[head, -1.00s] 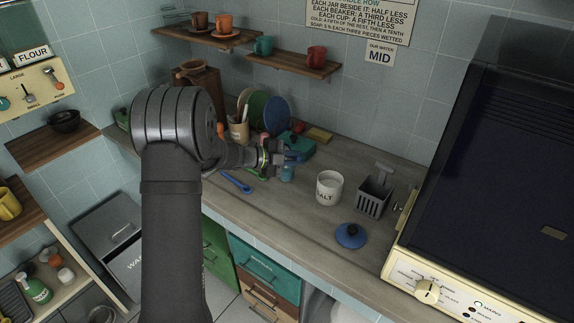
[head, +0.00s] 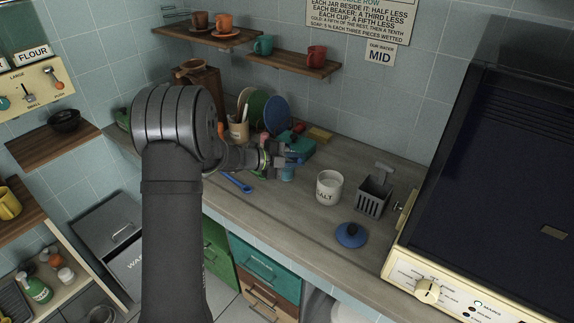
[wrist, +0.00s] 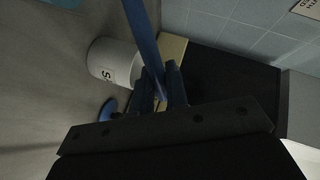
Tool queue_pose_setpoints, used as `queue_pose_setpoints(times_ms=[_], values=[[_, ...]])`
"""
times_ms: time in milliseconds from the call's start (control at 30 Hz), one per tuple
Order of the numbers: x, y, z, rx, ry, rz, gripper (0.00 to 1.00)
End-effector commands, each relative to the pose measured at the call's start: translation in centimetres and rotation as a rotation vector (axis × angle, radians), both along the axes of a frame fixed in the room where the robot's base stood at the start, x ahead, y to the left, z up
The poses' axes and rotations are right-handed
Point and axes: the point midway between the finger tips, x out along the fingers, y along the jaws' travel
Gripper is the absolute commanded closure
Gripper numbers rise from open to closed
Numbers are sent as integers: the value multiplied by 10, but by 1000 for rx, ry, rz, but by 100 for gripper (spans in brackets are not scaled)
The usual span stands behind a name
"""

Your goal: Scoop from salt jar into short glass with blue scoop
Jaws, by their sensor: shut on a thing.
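The salt jar (head: 329,187) is white, upright and open, with white salt inside. It also shows in the wrist view (wrist: 112,62), left of my gripper. My gripper (head: 291,156) is above the counter to the left of the jar. In the wrist view my gripper (wrist: 164,92) is shut on a long blue handle, apparently the blue scoop (wrist: 143,35), whose far end leaves the picture. A small teal vessel (head: 287,173) stands just below my gripper; I cannot tell whether it is the short glass.
A blue lid (head: 350,236) lies in front of the jar. A dark slotted container (head: 373,197) stands right of it, near the large cream appliance (head: 428,290). A blue utensil (head: 237,183) lies left on the counter (head: 290,215). A teal box (head: 303,146) is behind my gripper.

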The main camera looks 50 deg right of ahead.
Motion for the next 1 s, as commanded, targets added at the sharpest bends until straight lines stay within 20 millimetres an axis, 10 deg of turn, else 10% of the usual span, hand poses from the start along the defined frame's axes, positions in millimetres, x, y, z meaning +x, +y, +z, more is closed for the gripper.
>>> queue_pose_setpoints(times_ms=[1000], values=[[-4, 1, -6, -33, -67, 0, 100]])
